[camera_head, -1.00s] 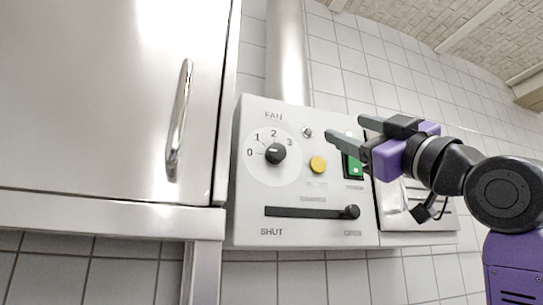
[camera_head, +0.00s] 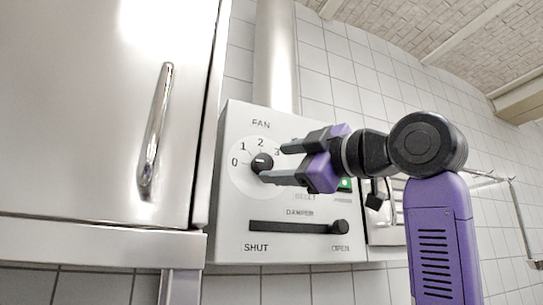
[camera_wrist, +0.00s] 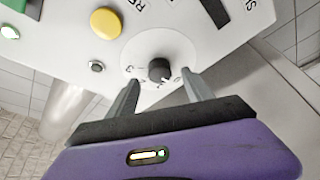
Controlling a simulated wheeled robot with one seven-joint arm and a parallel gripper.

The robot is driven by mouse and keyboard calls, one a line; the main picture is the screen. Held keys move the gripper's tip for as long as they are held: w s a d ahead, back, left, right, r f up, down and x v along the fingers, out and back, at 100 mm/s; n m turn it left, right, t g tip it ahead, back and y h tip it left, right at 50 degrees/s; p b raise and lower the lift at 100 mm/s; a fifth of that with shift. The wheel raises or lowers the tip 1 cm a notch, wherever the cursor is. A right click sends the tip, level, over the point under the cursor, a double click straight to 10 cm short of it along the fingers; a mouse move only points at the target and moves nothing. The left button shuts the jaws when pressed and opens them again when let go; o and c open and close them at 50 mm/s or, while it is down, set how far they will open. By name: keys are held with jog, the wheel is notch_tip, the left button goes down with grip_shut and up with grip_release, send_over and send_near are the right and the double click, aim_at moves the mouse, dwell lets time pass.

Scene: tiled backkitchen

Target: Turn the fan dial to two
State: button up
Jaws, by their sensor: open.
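The fan dial (camera_head: 262,162) is a black round knob on a pale disc, on the grey control box under the word FAN. The numbers 0, 1, 2 and 3 arc around its upper side; 3 is partly hidden by my gripper. Its white mark appears to point left, towards 0. My gripper (camera_head: 273,163) is open, its two grey fingers reaching in from the right, one above and one below the knob's level. In the wrist view, the knob (camera_wrist: 160,70) sits between and just beyond the fingertips (camera_wrist: 160,78). I cannot tell whether they touch it.
A damper slider (camera_head: 339,227) sits below, its knob at the right end. A yellow button (camera_wrist: 106,22) shows in the wrist view; my gripper hides it in the head view. A steel cabinet with a handle (camera_head: 156,130) stands close on the left.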

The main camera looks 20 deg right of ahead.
aim_at(267, 164)
jog(key=shift+p+x, duration=0.45)
jog(key=shift+x, duration=1.1)
jog(key=shift+c, duration=0.2)
grip_shut()
